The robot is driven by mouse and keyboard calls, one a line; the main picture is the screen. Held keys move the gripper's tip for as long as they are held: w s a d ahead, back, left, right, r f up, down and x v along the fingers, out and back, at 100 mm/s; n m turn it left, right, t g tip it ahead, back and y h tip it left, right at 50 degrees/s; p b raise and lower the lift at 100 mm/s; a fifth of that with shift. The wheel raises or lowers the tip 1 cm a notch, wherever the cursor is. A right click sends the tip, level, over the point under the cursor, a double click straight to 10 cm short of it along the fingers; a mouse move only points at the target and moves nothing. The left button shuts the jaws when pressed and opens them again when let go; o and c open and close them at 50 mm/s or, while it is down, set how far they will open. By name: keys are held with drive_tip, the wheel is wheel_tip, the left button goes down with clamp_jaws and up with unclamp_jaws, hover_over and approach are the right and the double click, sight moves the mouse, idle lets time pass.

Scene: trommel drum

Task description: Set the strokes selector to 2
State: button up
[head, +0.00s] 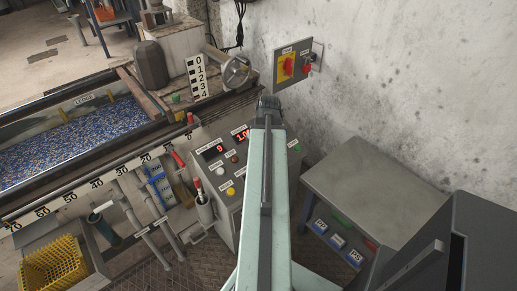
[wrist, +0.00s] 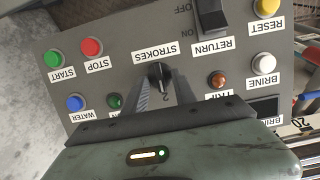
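The strokes selector (wrist: 160,75) is a black knob on a grey control panel, under the upside-down label STROKES in the wrist view. A digit 2 shows on the panel just below the knob, between my fingers. My gripper (wrist: 160,84) has one fingertip on each side of the knob. I cannot tell whether they press on it or stand slightly apart. The knob's pointer direction is not clear. In the head view my arm hides the selector and the gripper's fingertips.
Close around the knob are the red stop button (wrist: 91,47), green start button (wrist: 56,59), blue water button (wrist: 74,103), brown trip lamp (wrist: 218,80) and black return switch (wrist: 211,16). A grey table (head: 375,185) stands right of my arm.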

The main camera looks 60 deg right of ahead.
drive_tip(key=p+v, duration=0.7)
drive_tip(key=shift+r+p, duration=0.3)
drive_tip(key=shift+r, duration=0.1)
